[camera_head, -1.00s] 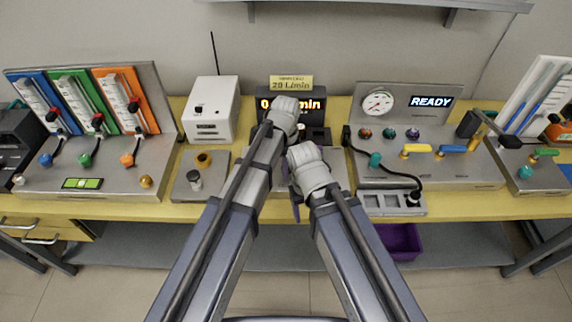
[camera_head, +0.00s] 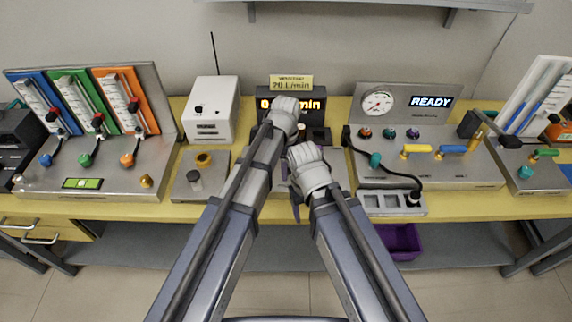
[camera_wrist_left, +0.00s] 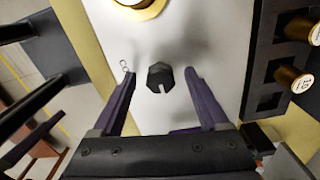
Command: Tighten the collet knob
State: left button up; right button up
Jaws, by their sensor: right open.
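A dark faceted knob (camera_wrist_left: 161,77) with a pale notch stands on a light panel in the left wrist view; I take it to be the collet knob. My left gripper (camera_wrist_left: 160,73) is open, with one purple finger to each side of the knob. Gaps show between the fingers and the knob in this view. In the head view my own left arm hides the knob. My right gripper (camera_head: 294,200) is open, low in front of the central panel, just right of the left arm. Its fingers are mostly hidden by its own wrist.
A gold ring (camera_wrist_left: 136,4) sits on the panel beyond the knob. A black holder (camera_wrist_left: 268,80) with brass pieces is at the right. In the head view, a white box (camera_head: 211,109) stands left of my arms, and a gauge panel (camera_head: 412,115) reading READY stands right.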

pick_arm(q)
notch_tip(320, 180, up, 8)
jog(key=p, duration=0.8)
jog(key=shift+f, duration=0.1)
dwell(0.3)
